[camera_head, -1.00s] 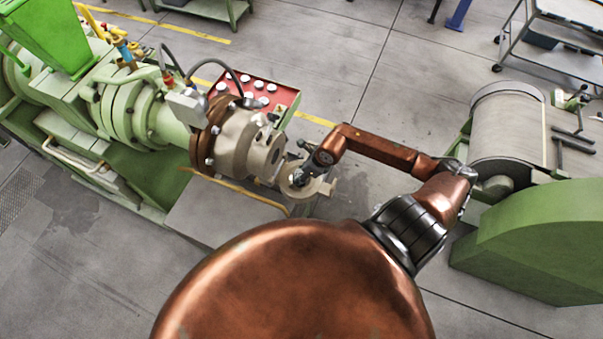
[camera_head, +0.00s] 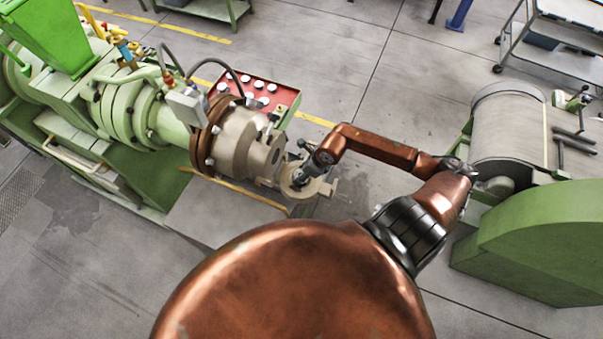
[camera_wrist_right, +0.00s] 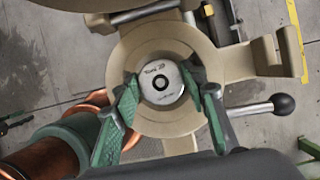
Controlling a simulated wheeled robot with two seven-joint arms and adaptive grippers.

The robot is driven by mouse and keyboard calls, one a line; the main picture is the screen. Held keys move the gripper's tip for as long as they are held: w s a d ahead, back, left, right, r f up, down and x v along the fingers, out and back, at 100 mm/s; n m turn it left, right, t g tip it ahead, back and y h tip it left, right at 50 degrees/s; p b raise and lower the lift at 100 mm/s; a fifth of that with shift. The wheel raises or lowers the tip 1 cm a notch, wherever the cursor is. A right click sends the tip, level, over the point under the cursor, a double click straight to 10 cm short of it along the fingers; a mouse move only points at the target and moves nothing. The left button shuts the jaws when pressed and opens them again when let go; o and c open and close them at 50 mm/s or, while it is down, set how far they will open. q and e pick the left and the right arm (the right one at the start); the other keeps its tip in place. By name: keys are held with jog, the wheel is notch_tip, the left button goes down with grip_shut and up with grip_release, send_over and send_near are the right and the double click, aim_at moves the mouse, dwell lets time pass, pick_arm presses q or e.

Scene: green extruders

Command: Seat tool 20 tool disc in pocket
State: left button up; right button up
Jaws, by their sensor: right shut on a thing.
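The tool disc (camera_wrist_right: 163,84), a small bright metal disc with a central hole and dark lettering, lies over the middle of a tan ring-shaped holder (camera_wrist_right: 122,66) in the right wrist view. My right gripper (camera_wrist_right: 161,80) is shut on the disc, with a green-padded finger at each side of it. Whether the disc sits fully down in the pocket cannot be told from this angle. In the head view my right gripper (camera_head: 301,179) is over the holder (camera_head: 318,188), and the disc is too small to make out. My left gripper is not in view.
The tan extruder head (camera_head: 240,145) stands just left of the holder. A lever with a black knob (camera_wrist_right: 284,104) sticks out to the right in the wrist view. A green machine (camera_head: 540,240) stands at right.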

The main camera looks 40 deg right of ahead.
jog(key=shift+f, duration=0.15)
jog(key=shift+f+b, duration=0.95)
jog(key=shift+f, duration=0.05)
jog(key=shift+f, duration=0.15)
